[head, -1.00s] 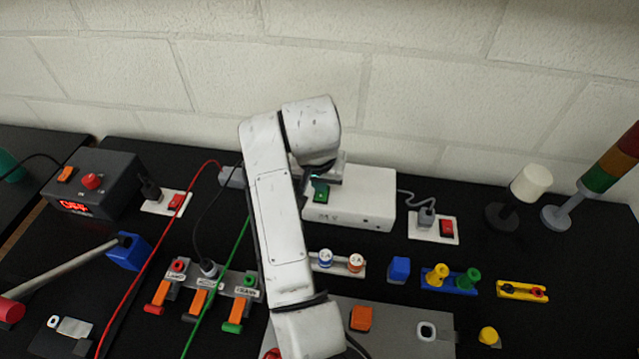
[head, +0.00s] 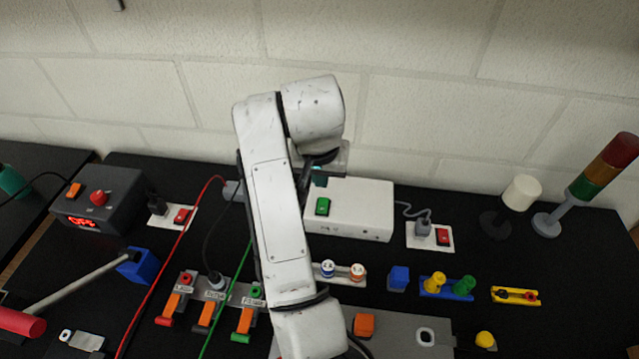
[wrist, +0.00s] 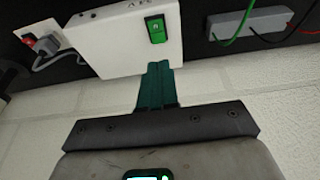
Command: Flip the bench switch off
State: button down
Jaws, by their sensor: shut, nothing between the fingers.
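A white power box (head: 365,215) stands on the black bench near the wall, with a green rocker switch (head: 323,206) at the left of its face. In the wrist view the green switch (wrist: 156,29) shows on the white box (wrist: 105,40), with a pale mark on it. My gripper (wrist: 157,68) has teal fingers, shut together and empty, with their tips just short of the switch, apparently not touching it. In the head view my arm hides most of the gripper; a bit of teal shows just above the switch. Which way the rocker is tipped is hard to tell.
White socket plates with red switches stand at right (head: 443,236) and left (head: 182,216). A dark control box (head: 100,200) reads OFF. Red and green cables run to orange-levered terminals (head: 207,310). A stack light (head: 600,175) stands far right. The wall is close behind.

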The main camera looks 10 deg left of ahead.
jog(key=s+v, duration=0.1)
jog(key=v, duration=0.5)
jog(key=shift+f, duration=0.15)
jog(key=shift+w, duration=0.1)
